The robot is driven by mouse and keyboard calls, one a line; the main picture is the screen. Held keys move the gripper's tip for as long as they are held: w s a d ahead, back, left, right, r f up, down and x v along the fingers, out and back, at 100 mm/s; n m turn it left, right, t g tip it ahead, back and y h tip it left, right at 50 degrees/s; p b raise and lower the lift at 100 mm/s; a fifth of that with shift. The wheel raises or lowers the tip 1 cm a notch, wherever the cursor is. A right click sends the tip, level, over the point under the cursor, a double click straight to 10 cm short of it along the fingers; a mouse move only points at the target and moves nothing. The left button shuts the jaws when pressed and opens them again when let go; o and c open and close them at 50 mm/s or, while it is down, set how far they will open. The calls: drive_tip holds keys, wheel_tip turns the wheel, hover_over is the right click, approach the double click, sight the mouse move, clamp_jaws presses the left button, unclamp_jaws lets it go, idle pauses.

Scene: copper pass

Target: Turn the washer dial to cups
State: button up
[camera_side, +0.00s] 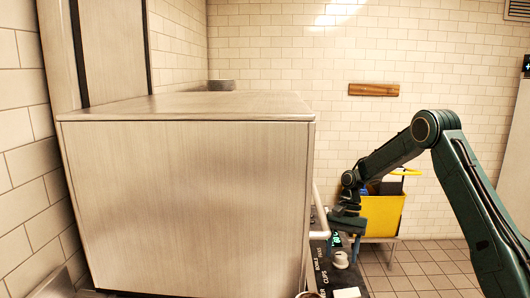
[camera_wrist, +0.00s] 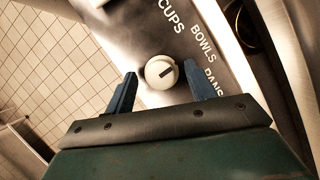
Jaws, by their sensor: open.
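The washer dial (camera_wrist: 161,71) is a round, pale knob with a short dark mark on its face. In the wrist view the mark points right and slightly up, on the side of the BOWLS and PANS words; which word it lines up with I cannot tell. The word CUPS (camera_wrist: 171,15) is printed on the dark panel above the dial. My gripper (camera_wrist: 160,68) is open, its blue fingers on either side of the dial in this view, with no clear contact. In the side view my gripper (camera_side: 346,232) is just above the pale dial (camera_side: 340,260).
The large steel washer housing (camera_side: 190,190) fills the left of the side view. A pale bar handle (camera_side: 319,213) stands at its right edge, close to my gripper. A yellow cart (camera_side: 382,216) stands behind my arm. Tiled floor (camera_side: 425,268) is open at the right.

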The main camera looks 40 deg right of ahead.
drive_tip(key=shift+r, duration=0.15)
drive_tip(key=v, duration=1.1)
idle(0.4)
drive_tip(key=shift+d+r, duration=0.15)
drive_tip(key=shift+r, duration=0.15)
drive_tip(key=shift+r, duration=0.1)
idle(0.4)
drive_tip(key=m, duration=0.1)
drive_tip(key=s+r+m+t, duration=0.1)
drive_tip(key=m, duration=0.1)
drive_tip(key=s+d+m, duration=0.1)
drive_tip(key=shift+r+m+t, duration=0.3)
drive_tip(key=shift+t, duration=0.1)
